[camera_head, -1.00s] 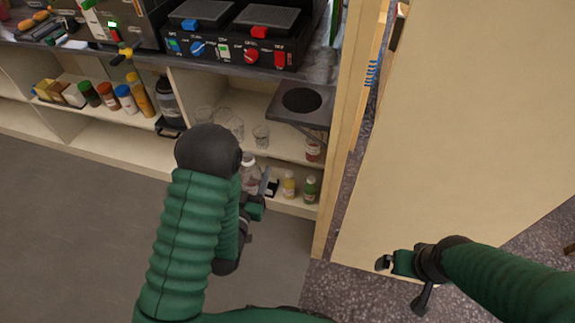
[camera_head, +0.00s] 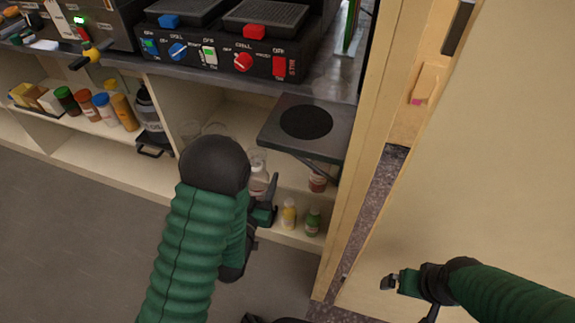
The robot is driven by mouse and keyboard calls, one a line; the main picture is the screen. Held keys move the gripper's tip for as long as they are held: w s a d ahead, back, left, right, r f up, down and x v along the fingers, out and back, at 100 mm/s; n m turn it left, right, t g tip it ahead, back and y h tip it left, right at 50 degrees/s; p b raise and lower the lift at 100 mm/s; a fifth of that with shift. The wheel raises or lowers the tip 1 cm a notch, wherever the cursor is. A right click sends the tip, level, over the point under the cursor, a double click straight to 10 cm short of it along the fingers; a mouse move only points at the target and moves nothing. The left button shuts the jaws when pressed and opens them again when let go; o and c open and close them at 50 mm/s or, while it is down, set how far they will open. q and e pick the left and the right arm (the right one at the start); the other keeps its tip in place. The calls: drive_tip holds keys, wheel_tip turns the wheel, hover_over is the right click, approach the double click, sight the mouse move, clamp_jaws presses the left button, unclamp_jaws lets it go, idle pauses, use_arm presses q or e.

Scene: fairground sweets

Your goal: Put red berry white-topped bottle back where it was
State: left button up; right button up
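The white-topped bottle (camera_head: 258,181) with pinkish-red contents is at my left gripper (camera_head: 266,200), in front of the shelves below the counter. The gripper appears shut on it, though my forearm hides part of the grip and the bottle's base. The bottle looks raised above the lower shelf (camera_head: 278,236). My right gripper (camera_head: 392,282) is at the lower right in front of the cream panel, holding nothing visible; its finger gap is too small to judge.
A yellow bottle (camera_head: 288,215) and a green bottle (camera_head: 312,222) stand on the lower shelf. A reddish bottle (camera_head: 317,181) is under the dark bracket plate (camera_head: 278,134). Glasses stand on the shelf behind my arm. A cream post (camera_head: 372,165) stands at right.

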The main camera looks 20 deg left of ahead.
use_arm(q)
drive_tip(key=w+d+f+b, duration=0.1)
drive_tip(key=w+b, duration=0.1)
drive_tip(key=w, duration=0.2)
drive_tip(key=w+d+f+b, duration=0.1)
drive_tip(key=w+f+b, duration=0.1)
drive_tip(key=w, duration=0.3)
drive_tip(key=w+d+f+b, duration=0.1)
drive_tip(key=w+f+b, duration=0.1)
drive_tip(key=w+b, duration=0.2)
drive_tip(key=shift+w+f, duration=0.1)
drive_tip(key=shift+w, duration=0.55)
drive_tip(key=o, duration=1.5)
use_arm(e)
drive_tip(key=s+x, duration=0.2)
drive_tip(key=x, duration=0.7)
drive_tip(key=shift+s+f, duration=0.2)
drive_tip(key=shift+f, duration=0.05)
use_arm(q)
drive_tip(key=shift+r, duration=0.2)
use_arm(e)
drive_tip(key=shift+d, duration=0.1)
